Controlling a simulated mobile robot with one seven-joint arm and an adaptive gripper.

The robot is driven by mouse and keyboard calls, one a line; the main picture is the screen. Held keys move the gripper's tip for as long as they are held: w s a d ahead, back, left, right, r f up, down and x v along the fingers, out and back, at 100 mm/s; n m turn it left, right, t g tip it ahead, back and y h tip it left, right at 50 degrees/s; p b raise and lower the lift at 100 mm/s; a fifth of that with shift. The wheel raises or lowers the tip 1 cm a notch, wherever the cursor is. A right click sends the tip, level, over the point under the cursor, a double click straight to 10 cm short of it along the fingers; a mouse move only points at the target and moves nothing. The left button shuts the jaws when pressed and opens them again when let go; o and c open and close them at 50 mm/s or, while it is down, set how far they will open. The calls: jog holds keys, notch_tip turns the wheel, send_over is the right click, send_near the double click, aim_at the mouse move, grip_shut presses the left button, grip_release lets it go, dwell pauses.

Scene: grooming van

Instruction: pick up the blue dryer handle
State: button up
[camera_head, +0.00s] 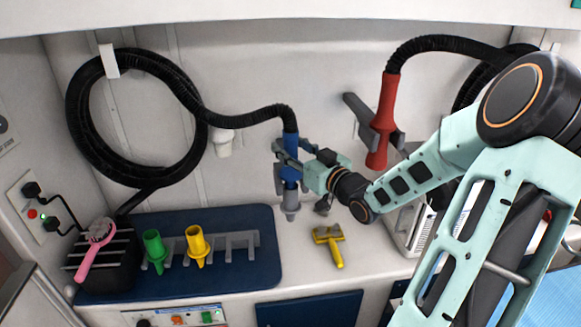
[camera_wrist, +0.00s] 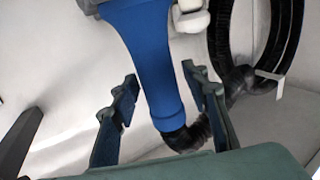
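The blue dryer handle (camera_head: 291,143) hangs upright by the back wall, with a black hose at its top and a grey nozzle below. My gripper (camera_head: 281,160) is at the handle, reaching in from the right. In the wrist view the blue handle (camera_wrist: 150,65) lies between the two spread fingers of my gripper (camera_wrist: 160,90). A narrow gap seems to show on each side, so the fingers look open around it. Whether either pad touches the handle is hard to tell. The fingers partly cover the handle in the head view.
A red dryer handle (camera_head: 384,115) hangs in a grey wall holder to the right. A yellow tool (camera_head: 329,247) lies on the white counter below my gripper. A pink brush (camera_head: 90,257) is at left.

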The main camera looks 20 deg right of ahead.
jog(key=c, duration=1)
jog(key=shift+r, duration=0.1)
grip_shut()
jog(key=shift+w+r, duration=0.1)
